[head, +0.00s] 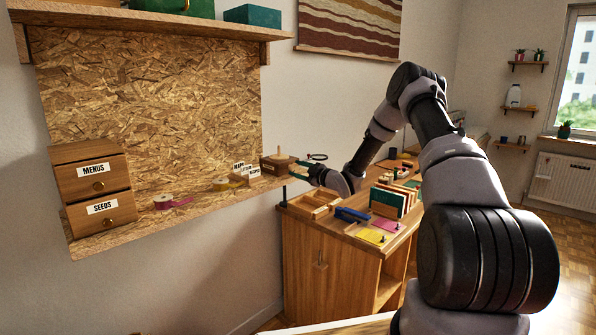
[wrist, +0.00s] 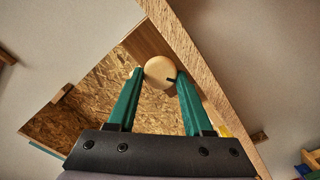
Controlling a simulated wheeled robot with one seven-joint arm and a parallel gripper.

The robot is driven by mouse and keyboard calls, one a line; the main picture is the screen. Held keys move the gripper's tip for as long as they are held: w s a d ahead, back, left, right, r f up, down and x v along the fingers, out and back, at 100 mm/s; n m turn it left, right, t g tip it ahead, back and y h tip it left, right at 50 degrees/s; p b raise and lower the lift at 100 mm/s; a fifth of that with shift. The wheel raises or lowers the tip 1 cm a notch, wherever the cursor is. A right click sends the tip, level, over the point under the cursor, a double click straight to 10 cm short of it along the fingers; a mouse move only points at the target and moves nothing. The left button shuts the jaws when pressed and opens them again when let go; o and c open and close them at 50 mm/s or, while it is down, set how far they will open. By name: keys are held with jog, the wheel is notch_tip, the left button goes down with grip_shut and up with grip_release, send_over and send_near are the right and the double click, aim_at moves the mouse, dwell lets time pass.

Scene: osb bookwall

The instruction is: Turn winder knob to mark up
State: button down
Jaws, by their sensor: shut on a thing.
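The winder knob (wrist: 160,69) is a round pale wooden disc with a short black mark near its right edge in the wrist view. My gripper (wrist: 159,75) has its two green fingers on either side of the knob, shut on it. In the head view the winder (head: 270,166) is a small brown wooden block at the right end of the OSB shelf. My gripper (head: 302,164) reaches it from the right. The knob's face and mark cannot be made out in the head view.
Below right, a wooden cabinet (head: 320,262) carries a tray, a blue object and upright books.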

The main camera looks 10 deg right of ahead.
jog(key=shift+f, duration=0.15)
jog(key=shift+c, duration=1.5)
grip_release()
